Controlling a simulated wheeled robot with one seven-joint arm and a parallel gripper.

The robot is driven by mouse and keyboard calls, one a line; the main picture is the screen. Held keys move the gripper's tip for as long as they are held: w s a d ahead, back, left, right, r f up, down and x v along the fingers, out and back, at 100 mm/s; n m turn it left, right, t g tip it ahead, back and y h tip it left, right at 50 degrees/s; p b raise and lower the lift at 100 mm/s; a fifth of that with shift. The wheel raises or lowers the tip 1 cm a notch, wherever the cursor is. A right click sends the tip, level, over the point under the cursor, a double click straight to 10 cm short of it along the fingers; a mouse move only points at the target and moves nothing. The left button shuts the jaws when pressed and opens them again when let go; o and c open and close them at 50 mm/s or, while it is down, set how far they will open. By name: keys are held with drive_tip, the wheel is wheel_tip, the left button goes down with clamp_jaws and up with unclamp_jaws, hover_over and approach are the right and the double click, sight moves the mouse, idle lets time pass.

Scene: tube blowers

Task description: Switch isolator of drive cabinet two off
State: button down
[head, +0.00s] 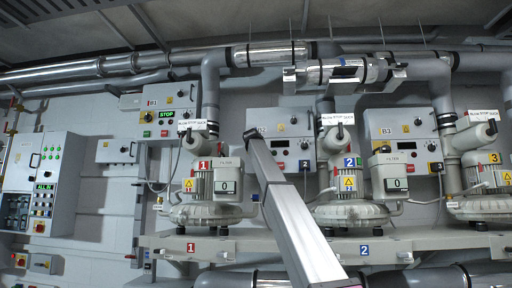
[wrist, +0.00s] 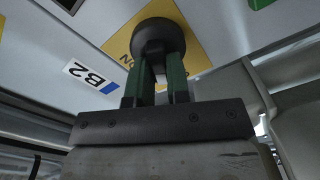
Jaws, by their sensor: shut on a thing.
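Drive cabinet two is the grey box labelled B2 (head: 268,128) on the wall in the head view, partly covered by my arm. Its B2 label (wrist: 90,77) shows large in the wrist view. The isolator is a round black knob (wrist: 158,36) on a yellow plate (wrist: 190,28). My gripper (wrist: 160,78) has its two green fingers shut on the knob from below in the picture. Lettering on the plate is mostly hidden, so the switch position cannot be read. In the head view my arm hides the isolator and my fingers.
Cabinet B3 (head: 391,142) is to the right. Blowers (head: 345,212) and filter boxes (head: 390,168) stand close below. Steel pipes (head: 270,54) run above.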

drive_tip(key=n, duration=0.5)
drive_tip(key=shift+f, duration=0.25)
drive_tip(key=shift+n, duration=0.3)
drive_tip(key=c, duration=1.1)
unclamp_jaws()
drive_tip(key=shift+s, duration=0.15)
drive_tip(key=s, duration=1)
drive_tip(key=shift+s+a, duration=0.25)
drive_tip(key=shift+s, duration=0.05)
drive_tip(key=shift+s, duration=0.1)
